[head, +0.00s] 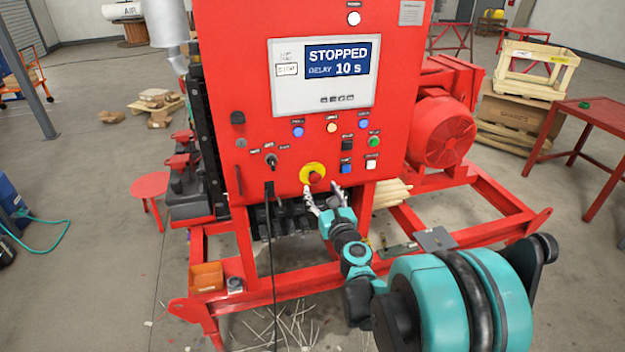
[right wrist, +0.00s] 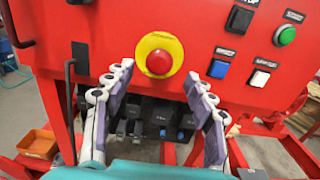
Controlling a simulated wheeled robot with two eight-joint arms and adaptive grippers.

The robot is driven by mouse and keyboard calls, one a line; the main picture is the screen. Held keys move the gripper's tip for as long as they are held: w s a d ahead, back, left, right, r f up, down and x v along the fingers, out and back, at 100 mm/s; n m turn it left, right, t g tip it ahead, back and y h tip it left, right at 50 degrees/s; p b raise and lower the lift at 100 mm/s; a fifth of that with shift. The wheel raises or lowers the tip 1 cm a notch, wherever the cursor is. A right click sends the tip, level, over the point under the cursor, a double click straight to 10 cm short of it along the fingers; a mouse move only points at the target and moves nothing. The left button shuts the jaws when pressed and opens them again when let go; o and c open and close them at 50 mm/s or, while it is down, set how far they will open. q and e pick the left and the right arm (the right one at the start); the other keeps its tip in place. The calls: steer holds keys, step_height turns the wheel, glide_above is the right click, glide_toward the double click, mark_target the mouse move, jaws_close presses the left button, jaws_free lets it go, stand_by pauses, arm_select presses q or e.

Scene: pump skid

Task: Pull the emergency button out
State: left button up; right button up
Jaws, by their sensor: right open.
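The emergency button (head: 315,178) is a red mushroom head on a yellow round plate, low on the front of the red control panel (head: 300,130). In the right wrist view the red button (right wrist: 159,62) is seen nearly face on, above and between the fingertips. My right gripper (head: 323,193) is open and empty, just below and in front of the button. In the right wrist view its two fingers (right wrist: 160,80) stand apart with the button's lower edge between the tips; I cannot tell whether they touch the panel. My left gripper is not in view.
The panel screen (head: 338,60) reads STOPPED, delay 10 s. A black selector switch (head: 271,160) sits left of the button. Blue (right wrist: 218,68), white (right wrist: 259,78) and green (right wrist: 285,36) buttons sit to the right. A black cable (head: 272,260) hangs down the front.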

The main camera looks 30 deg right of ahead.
mark_target(316, 180)
steer(key=x, duration=0.4)
steer(key=shift+w+f+b, duration=0.15)
steer(key=shift+w+b, duration=0.1)
steer(key=shift+b, duration=0.05)
steer(key=shift+w, duration=0.3)
